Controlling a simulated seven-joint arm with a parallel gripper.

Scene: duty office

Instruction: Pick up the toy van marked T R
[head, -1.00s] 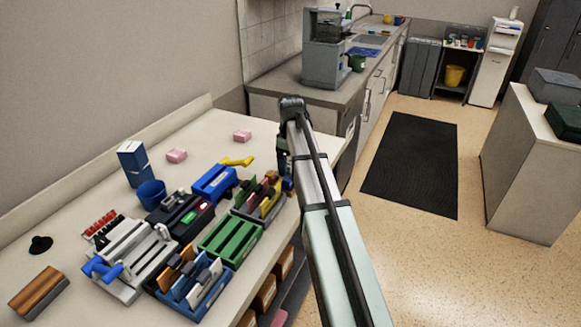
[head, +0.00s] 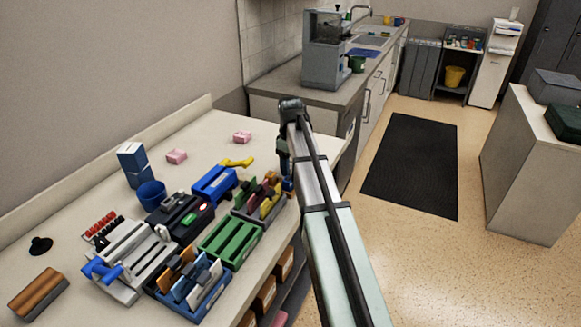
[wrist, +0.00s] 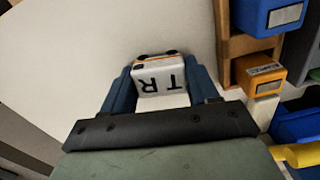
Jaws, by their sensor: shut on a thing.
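The toy van (wrist: 160,77) shows in the wrist view as a white block with the dark letters T R on the face towards the camera, an orange stripe and dark wheels at its far edge. My gripper (wrist: 163,86) has one blue finger on each side of the van and is shut on it. A pale surface lies behind the van; I cannot tell whether the van touches it. In the head view my arm reaches to the right edge of the table (head: 75,228), with my gripper (head: 287,182) beside the organisers there. The van cannot be made out in that view.

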